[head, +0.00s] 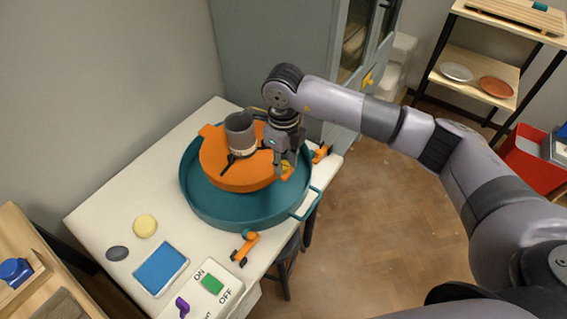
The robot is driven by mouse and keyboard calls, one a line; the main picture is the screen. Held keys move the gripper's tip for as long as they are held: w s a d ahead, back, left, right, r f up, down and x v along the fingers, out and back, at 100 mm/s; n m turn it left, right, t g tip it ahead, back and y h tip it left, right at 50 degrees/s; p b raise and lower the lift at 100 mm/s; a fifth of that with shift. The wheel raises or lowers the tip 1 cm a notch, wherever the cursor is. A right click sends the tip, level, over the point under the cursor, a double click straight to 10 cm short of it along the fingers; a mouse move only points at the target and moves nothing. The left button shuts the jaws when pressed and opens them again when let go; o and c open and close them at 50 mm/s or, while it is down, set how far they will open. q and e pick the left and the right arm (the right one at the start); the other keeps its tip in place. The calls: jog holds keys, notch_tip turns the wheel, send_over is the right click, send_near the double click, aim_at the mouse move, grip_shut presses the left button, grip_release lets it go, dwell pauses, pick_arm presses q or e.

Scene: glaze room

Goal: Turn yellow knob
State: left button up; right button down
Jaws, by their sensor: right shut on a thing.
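A small yellow knob (286,168) shows at the right edge of the orange round block (240,178), which sits in a teal basin (232,214). My right gripper (285,165) points down from above and its fingers are shut on the yellow knob. The fingers hide most of the knob, so its angle cannot be told. A grey cup (240,130) stands on the orange block, just left of the gripper. My left gripper is not in view.
The white table (110,205) also holds a yellow round sponge (145,226), a dark oval piece (117,253), a blue pad (161,269) and an ON/OFF switch panel (236,276). Behind stands a grey cabinet (275,55) with its door open. A shelf (480,75) stands at right.

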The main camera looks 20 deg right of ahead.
dwell(0.4)
jog(key=c, duration=1.3)
grip_release()
notch_tip(320, 180, up, 12)
jog(key=shift+a, duration=0.1)
